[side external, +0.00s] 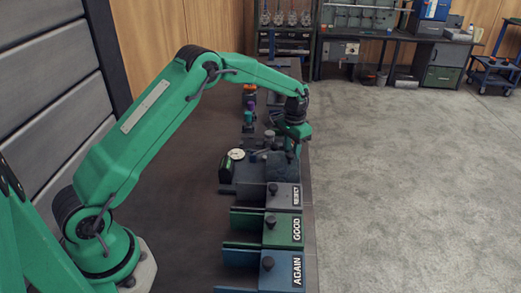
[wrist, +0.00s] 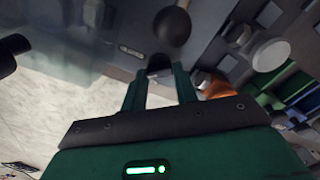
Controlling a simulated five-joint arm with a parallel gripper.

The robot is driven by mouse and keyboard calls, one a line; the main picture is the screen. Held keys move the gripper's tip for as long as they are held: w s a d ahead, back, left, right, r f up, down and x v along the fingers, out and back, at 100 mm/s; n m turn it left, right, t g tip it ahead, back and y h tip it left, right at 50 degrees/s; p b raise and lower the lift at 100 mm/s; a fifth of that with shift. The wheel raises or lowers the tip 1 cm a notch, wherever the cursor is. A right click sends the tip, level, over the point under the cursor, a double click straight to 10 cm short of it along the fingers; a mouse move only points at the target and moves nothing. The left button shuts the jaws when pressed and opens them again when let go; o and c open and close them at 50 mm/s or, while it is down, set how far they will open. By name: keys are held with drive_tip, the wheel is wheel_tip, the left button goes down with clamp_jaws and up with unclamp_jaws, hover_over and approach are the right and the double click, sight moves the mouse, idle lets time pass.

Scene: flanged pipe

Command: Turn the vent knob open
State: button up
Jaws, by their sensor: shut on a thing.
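My gripper (side external: 290,150) reaches down over the grey block (side external: 279,167) near the table's right edge in the side external view. In the wrist view the two green fingers of my gripper (wrist: 160,76) are closed around a small dark knob (wrist: 158,63), which I take as the vent knob. Most of the knob is hidden between the fingers, so its turn angle cannot be told. A larger dark round knob or ball (wrist: 172,25) is just beyond the fingertips. A small label plate (wrist: 131,50) is to the left of the vent knob.
A round white gauge (side external: 236,154) stands left of the block. Labelled bins, including a green GOOD bin (side external: 283,230) and a blue AGAIN bin (side external: 283,268), line the table in front. Small coloured parts (side external: 249,103) stand behind. Open floor is to the right.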

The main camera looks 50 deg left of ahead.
drive_tip(key=n, duration=0.5)
drive_tip(key=shift+n, duration=0.3)
drive_tip(key=n, duration=0.4)
drive_tip(key=shift+a+n, duration=0.15)
drive_tip(key=shift+n, duration=0.15)
drive_tip(key=o, duration=1)
drive_tip(key=shift+s, duration=0.1)
